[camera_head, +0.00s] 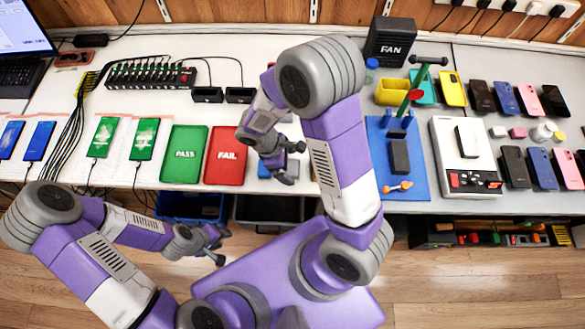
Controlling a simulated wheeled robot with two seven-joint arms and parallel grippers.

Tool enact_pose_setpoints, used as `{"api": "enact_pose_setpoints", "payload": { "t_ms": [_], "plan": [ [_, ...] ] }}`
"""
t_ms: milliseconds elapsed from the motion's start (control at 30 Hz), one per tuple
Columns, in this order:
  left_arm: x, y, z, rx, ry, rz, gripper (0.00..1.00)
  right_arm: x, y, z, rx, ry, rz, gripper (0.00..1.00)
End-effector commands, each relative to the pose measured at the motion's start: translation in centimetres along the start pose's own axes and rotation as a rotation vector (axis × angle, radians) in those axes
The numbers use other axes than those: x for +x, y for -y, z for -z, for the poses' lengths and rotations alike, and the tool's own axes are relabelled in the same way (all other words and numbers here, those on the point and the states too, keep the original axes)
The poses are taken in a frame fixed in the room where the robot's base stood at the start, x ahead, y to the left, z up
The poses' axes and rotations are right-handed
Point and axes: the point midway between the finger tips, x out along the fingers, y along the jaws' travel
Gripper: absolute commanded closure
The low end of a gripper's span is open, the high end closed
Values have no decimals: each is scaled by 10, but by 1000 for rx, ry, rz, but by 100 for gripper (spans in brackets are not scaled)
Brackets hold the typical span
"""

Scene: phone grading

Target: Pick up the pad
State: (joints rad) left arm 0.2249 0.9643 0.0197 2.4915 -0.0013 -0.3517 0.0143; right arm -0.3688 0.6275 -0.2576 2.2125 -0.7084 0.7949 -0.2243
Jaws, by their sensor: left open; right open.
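I cannot tell for sure which thing is the pad. Small blue and grey flat pieces (264,170) lie on the table at my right gripper (284,168), partly hidden by it. The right gripper is open, low over these pieces; whether it touches them is unclear. A blue mat (420,180) lies to the right of my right arm, with a dark phone (399,155) on it. My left gripper (216,243) is open and empty, in front of the table edge and away from the objects.
A green PASS tray (185,154) and red FAIL tray (225,155) lie left of my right gripper. Cabled phones (145,139) lie further left. A white device (464,155) and several phones (542,168) fill the right side. Bins (190,206) stand below the table edge.

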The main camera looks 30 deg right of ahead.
Motion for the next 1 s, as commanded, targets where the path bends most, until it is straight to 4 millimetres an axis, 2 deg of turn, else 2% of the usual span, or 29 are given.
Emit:
{"api": "enact_pose_setpoints", "payload": {
  "t_ms": [33, 133, 433, 800, 1000],
  "plan": [
    [5, 2, 0, 0, -1, 0, 57, 11, 1, 0, 0, 3, 2, 1],
    [8, 3, 1, 0, -1, 0, 57, 21, 0, 0, 1, 1, 1, 1],
    [8, 3, 1, 0, -1, 0, 57, 24, 0, 0, 1, 0, 0, 1],
    [8, 3, 1, 0, -1, 0, 57, 24, 0, 0, 1, -1, 0, 58],
    [8, 3, 1, 0, -1, 0, 57, 23, 0, 0, 1, -1, 0, 60]
  ]
}}
